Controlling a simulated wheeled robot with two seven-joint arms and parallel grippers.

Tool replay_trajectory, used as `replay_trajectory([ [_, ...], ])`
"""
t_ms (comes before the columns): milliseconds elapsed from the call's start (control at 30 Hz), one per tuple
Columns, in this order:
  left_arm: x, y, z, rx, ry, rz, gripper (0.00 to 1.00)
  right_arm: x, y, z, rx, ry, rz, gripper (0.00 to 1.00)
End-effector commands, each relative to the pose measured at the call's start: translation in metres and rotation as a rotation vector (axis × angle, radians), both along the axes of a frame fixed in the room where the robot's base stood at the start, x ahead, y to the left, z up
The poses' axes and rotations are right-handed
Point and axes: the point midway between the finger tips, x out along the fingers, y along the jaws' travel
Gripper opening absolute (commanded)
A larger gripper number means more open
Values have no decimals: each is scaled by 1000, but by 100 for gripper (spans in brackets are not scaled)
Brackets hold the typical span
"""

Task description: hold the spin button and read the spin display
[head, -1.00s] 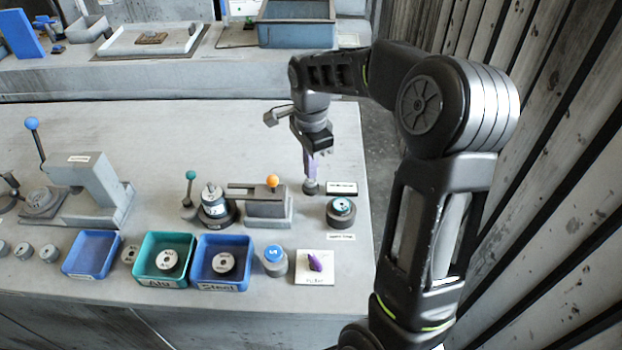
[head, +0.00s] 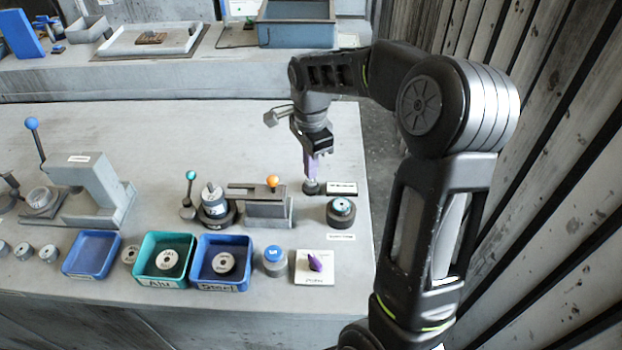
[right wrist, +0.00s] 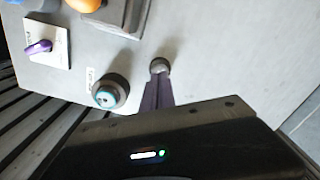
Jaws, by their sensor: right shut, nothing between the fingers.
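My right gripper (head: 312,176) is shut, its purple fingers pointing down with nothing between them. Its tips are at the top of a small dark round button (head: 311,187) near the bench's right end. The button also shows in the right wrist view (right wrist: 159,66), right at the fingertips; I cannot tell if it is pressed in. The small display plate (head: 342,188) lies just right of the button; its text is too small to read. In the right wrist view I do not see the display. My left gripper is not in view.
A dark round unit with a teal top (head: 341,210) stands in front of the display. A purple knob on a white plate (head: 315,266), an orange-knobbed fixture (head: 268,205) and a blue tray (head: 222,262) are nearby. The bench's right edge is close.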

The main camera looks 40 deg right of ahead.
Motion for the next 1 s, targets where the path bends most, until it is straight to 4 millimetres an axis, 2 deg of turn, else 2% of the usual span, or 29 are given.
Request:
replay_trajectory([
  [367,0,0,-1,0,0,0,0,0,0,-2,0,0,0,0],
  [933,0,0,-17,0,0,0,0,0,0,-24,0,0,0,0],
  [1000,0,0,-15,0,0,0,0,0,0,-22,0,0,0,0],
])
